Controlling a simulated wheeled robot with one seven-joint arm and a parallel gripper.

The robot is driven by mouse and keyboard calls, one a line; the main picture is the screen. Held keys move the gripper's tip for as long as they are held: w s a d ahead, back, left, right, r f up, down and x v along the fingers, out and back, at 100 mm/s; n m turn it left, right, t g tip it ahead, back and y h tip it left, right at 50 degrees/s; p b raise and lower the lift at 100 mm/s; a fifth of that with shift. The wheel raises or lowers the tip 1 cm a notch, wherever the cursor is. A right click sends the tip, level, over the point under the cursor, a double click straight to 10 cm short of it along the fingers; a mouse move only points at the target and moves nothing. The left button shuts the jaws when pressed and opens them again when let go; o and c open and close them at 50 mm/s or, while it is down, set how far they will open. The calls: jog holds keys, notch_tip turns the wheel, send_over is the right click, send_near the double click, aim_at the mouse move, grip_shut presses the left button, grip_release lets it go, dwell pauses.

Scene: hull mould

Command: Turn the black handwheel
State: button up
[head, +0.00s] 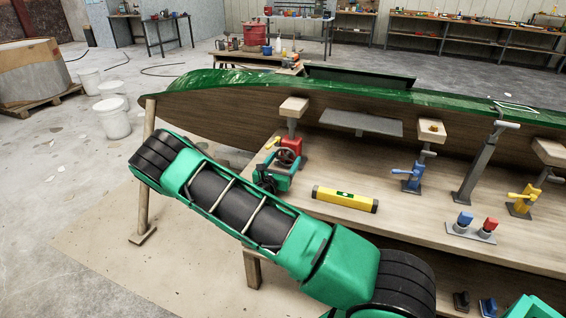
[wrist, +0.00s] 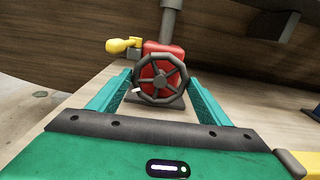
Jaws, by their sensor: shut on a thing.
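The black handwheel (wrist: 163,80) is a spoked ring on the front of a red jack body (wrist: 158,49), with a grey post rising from it. In the head view the handwheel (head: 287,157) shows at the left part of the bench, partly hidden by my gripper (head: 278,172). In the wrist view my gripper (wrist: 160,82) has one green finger at each side of the wheel's rim, shut on it. A small pale knob (wrist: 139,91) sits at the wheel's lower left. A yellow handle (wrist: 122,45) sticks out left of the red body.
The green-topped wooden hull (head: 230,105) rests above the bench. A yellow level (head: 345,199) lies right of my gripper. Blue (head: 413,175) and yellow (head: 523,200) jacks and a stand with blue and red knobs (head: 470,229) are farther right. White buckets (head: 111,118) stand left.

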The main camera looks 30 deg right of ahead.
jog(key=shift+w+a, duration=0.1)
jog(key=shift+a, duration=0.05)
jog(key=m, duration=0.3)
jog(key=shift+m, duration=2)
jog(key=shift+a, duration=0.1)
jog(key=o, duration=0.8)
jog(key=v, duration=1)
jog(key=shift+a, duration=0.2)
